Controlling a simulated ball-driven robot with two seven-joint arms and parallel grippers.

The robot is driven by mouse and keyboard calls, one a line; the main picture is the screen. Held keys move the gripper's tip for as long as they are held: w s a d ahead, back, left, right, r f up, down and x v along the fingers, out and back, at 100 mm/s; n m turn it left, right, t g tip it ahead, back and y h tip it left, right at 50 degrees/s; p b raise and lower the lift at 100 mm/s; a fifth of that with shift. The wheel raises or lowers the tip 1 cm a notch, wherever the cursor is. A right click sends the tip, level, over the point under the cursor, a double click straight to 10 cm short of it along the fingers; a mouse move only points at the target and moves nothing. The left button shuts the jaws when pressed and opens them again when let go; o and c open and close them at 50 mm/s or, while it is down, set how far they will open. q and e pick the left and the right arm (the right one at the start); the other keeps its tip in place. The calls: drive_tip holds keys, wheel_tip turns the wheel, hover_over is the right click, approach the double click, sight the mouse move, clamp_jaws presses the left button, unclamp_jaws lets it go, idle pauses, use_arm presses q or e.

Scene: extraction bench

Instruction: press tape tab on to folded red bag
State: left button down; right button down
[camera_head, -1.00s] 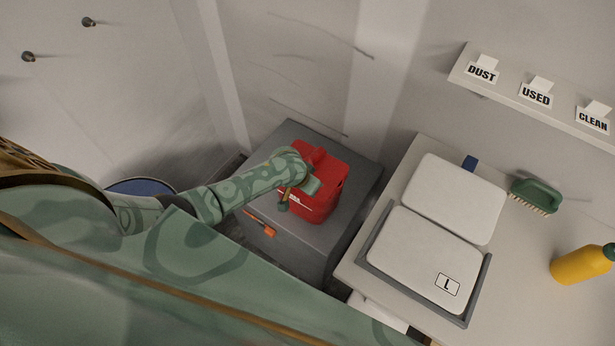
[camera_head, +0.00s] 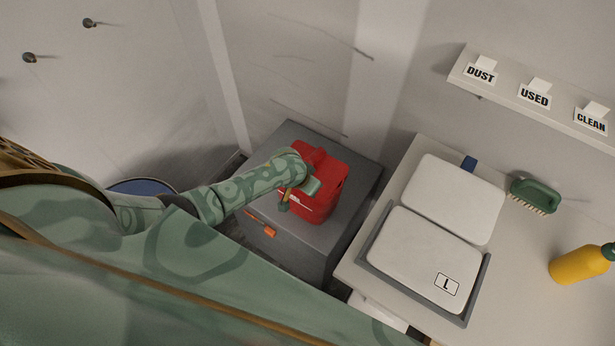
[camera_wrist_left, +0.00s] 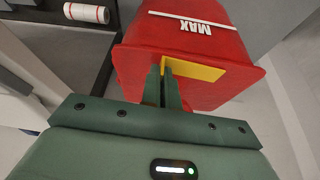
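The folded red bag (camera_head: 325,190) stands on a dark grey box, and my left arm reaches over its near left side. In the left wrist view the red bag (camera_wrist_left: 185,42) shows a white MAX mark and line. A yellow tape tab (camera_wrist_left: 200,70) lies across the bag's edge below that mark. My left gripper (camera_wrist_left: 162,72) has its two green fingers close together, with their tips at the left end of the tab. Whether they touch the tab or only overlap it in view, I cannot tell. My right gripper is not in view.
The grey box (camera_head: 347,159) has an orange-handled tool (camera_head: 260,223) at its near left. To the right, a bench holds white pads (camera_head: 425,255), a green brush (camera_head: 537,193) and a yellow bottle (camera_head: 580,265). A labelled shelf (camera_head: 510,88) is on the wall.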

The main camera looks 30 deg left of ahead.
use_arm(q)
drive_tip(key=shift+s+f, duration=0.15)
drive_tip(key=c, duration=1.6)
unclamp_jaws()
drive_tip(key=p+v, duration=0.7)
drive_tip(key=v, duration=0.9)
drive_tip(key=shift+d+r, duration=0.1)
drive_tip(key=shift+r, duration=0.1)
